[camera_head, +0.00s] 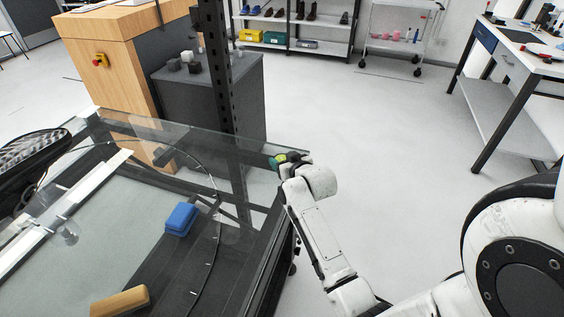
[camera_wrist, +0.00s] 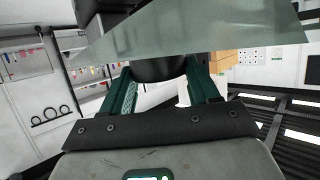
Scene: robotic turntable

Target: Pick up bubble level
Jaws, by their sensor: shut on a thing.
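My gripper (camera_head: 277,161) is at the right edge of the glass-topped turntable table in the head view, at the end of my white arm. In the wrist view its two green fingers (camera_wrist: 160,82) are shut on a dark rounded thing (camera_wrist: 158,69), which I take to be the bubble level. A small yellow-green patch shows between the fingers in the head view, probably part of it. Most of the held thing is hidden by the fingers, and its full shape cannot be told.
The glass table (camera_head: 245,150) carries a blue block (camera_head: 181,219) and a wooden-coloured block (camera_head: 120,301). A black post (camera_head: 218,70) rises behind it. A dark grey cabinet (camera_head: 240,95) with small blocks stands beyond. The floor to the right is clear up to a workbench (camera_head: 510,100).

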